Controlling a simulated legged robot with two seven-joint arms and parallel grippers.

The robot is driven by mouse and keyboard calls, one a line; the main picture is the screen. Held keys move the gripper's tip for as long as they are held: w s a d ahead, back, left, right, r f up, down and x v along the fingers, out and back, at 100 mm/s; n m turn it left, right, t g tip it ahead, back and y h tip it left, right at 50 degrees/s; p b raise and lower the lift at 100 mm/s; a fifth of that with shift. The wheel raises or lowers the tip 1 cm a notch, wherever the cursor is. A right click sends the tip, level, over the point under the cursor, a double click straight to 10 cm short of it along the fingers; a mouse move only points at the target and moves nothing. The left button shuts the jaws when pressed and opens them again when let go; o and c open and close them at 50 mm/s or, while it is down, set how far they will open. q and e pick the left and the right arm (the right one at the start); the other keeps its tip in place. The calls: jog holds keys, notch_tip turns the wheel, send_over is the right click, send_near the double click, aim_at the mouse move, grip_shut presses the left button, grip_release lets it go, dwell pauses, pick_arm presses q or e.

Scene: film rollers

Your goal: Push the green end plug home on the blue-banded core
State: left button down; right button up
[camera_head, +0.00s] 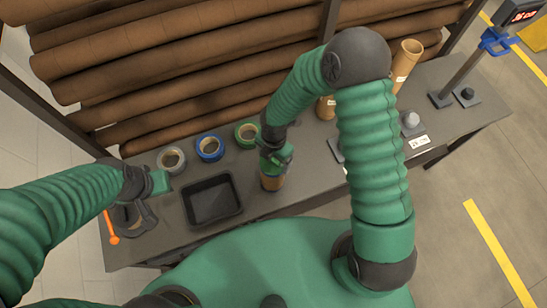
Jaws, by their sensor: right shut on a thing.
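The blue-banded core (271,184) stands upright on the dark table, right of the black tray, with a dark bluish band near its upper part. My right gripper (274,163) is directly above it, pointing down, and is shut on what appears to be the green end plug at the core's top. The green jaws hide the plug, so I cannot tell how deep it sits. My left gripper (160,182) is over the table's left side, away from the core; its finger gap is not clear.
An orange-handled tool (112,232) lies at left. Another core (403,65) and a post with a blue clamp (490,42) stand at right. Large brown rolls fill the back rack.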

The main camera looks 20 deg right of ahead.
jog(key=shift+a+f, duration=0.1)
jog(key=shift+f, duration=0.2)
jog(key=shift+s, duration=0.15)
dwell(0.4)
jog(key=o, duration=1.9)
jog(key=shift+r, duration=0.15)
jog(key=shift+r+p, duration=3.2)
jog(key=shift+r, duration=0.2)
